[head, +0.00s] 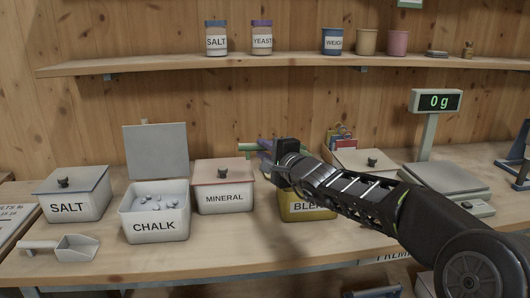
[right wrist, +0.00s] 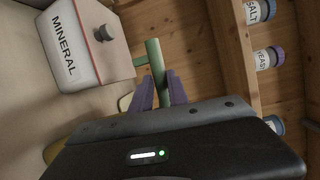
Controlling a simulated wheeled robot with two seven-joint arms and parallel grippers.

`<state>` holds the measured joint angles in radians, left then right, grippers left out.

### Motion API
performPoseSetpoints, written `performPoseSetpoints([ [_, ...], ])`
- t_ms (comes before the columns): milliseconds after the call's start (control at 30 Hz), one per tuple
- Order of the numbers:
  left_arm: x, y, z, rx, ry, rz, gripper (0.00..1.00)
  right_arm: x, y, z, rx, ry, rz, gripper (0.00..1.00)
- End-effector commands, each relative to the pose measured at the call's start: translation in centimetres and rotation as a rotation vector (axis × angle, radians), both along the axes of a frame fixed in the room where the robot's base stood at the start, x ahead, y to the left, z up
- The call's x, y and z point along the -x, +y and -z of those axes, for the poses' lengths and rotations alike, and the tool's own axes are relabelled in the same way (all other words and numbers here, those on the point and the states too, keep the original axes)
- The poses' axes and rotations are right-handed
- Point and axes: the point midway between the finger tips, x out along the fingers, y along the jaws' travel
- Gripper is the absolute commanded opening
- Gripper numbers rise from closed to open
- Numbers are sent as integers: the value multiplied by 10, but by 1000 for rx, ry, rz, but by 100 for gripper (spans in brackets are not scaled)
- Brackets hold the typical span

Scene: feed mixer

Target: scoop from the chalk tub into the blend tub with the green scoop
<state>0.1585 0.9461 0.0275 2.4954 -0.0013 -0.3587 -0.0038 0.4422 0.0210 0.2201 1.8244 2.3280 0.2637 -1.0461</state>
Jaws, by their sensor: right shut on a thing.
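The white chalk tub (head: 155,226) stands on the bench at centre left with its lid (head: 156,150) raised behind it and pale lumps inside. The yellow blend tub (head: 303,213) stands to the right, largely hidden by my right arm. My right gripper (right wrist: 160,92) is shut on the green scoop (right wrist: 155,55), whose green bar shows between the purple fingers in the right wrist view. In the head view the green scoop (head: 245,148) pokes out left of the gripper, above and behind the mineral tub's right side. The scoop's bowl and its contents cannot be made out. My left gripper is out of view.
The closed mineral tub (head: 224,198) stands between the chalk and blend tubs. A closed salt tub (head: 68,206) and a pale scoop (head: 75,247) are at left. A scale (head: 445,178) reading 0 g is at right. A shelf (head: 300,62) with jars runs above.

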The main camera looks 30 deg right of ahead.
Motion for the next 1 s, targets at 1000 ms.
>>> performPoseSetpoints([
  [1000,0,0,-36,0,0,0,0,0,0,-54,-2,-2,0,0],
])
